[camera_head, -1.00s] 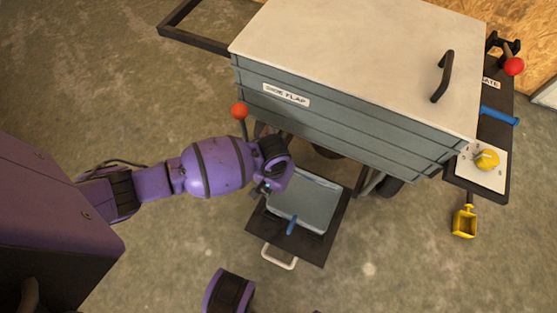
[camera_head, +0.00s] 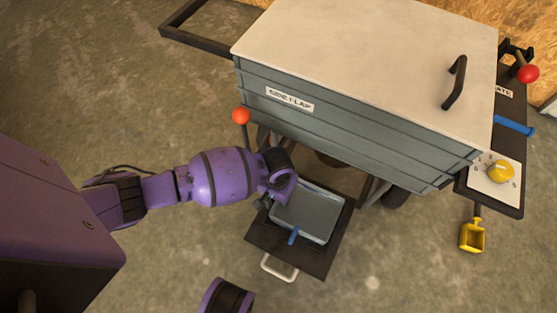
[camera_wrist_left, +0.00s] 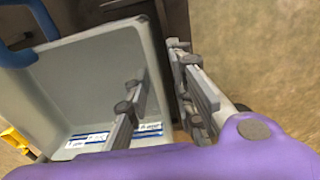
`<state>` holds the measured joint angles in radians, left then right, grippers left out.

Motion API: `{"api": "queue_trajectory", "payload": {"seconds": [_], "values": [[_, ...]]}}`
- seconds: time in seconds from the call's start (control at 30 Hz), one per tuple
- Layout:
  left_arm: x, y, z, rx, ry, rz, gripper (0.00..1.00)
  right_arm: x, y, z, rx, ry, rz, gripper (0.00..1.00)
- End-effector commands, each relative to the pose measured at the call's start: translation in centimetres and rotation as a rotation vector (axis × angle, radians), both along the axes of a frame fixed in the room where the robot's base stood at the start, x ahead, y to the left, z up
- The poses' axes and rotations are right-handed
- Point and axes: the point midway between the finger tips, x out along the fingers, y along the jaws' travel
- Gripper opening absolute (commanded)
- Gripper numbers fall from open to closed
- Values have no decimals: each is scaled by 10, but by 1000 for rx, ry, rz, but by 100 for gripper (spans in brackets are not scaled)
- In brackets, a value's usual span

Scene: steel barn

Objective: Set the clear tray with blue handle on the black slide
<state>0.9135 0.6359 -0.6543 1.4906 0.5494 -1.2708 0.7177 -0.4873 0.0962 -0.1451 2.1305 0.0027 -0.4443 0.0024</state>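The clear tray (camera_head: 322,236) with its blue handle (camera_head: 293,237) sits flat on the black slide (camera_head: 310,262), handle toward the slide's front. My left gripper (camera_head: 264,202) is at the tray's left side. In the left wrist view, its fingers (camera_wrist_left: 160,72) are apart, one inside the tray (camera_wrist_left: 95,75) and one outside, with the side wall between them. A gap shows beside the wall, so the gripper looks open. The blue handle also shows in that view (camera_wrist_left: 18,58). My right gripper is not in view.
A grey cart (camera_head: 350,135) with a pale lid (camera_head: 360,50) stands behind the slide. A red-knobbed lever (camera_head: 241,117) stands near my left wrist. A white pull handle (camera_head: 279,268) is on the slide's front. A yellow scoop (camera_head: 472,236) hangs at right. The floor in front is clear.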

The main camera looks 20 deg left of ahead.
Motion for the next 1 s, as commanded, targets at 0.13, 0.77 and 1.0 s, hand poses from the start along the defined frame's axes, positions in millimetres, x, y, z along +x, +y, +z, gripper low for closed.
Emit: {"api": "queue_trajectory", "payload": {"seconds": [0.13, 0.77, 1.0], "values": [[0, 0, 0, 1, 0, 0, 23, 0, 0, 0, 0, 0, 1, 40], [1, 1, 93, -1, -5, -1, 23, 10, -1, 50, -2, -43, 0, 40], [0, 2, 120, 0, 0, 0, 23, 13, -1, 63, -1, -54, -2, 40]]}}
